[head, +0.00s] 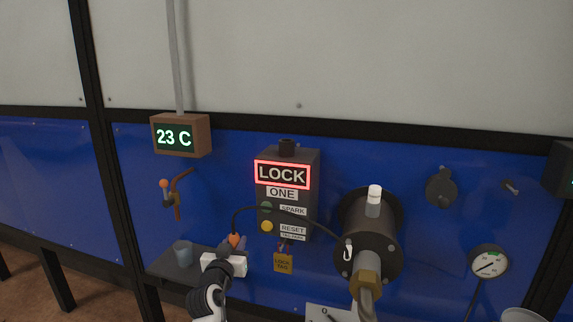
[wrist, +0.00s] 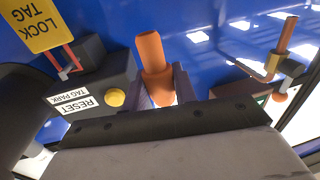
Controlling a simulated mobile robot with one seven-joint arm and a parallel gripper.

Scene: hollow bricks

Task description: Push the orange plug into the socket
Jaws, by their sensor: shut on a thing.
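The orange plug (head: 235,240) is held at my gripper (head: 231,249), in front of the blue panel and left of the LOCK ONE box (head: 284,205). In the wrist view the plug (wrist: 152,62) stands between the two dark fingers of my gripper (wrist: 162,88), which is shut on it. A black cable (head: 310,216) runs from near the plug across the box to a small white end (head: 348,250) by the dark round housing (head: 368,235). I cannot make out which part is the socket.
A shelf (head: 165,262) with a grey cup (head: 183,253) is left of my gripper. A copper-coloured pipe handle (head: 177,193) sticks out at upper left. A gauge (head: 489,263) is at right. Blue panel lies open between handle and box.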

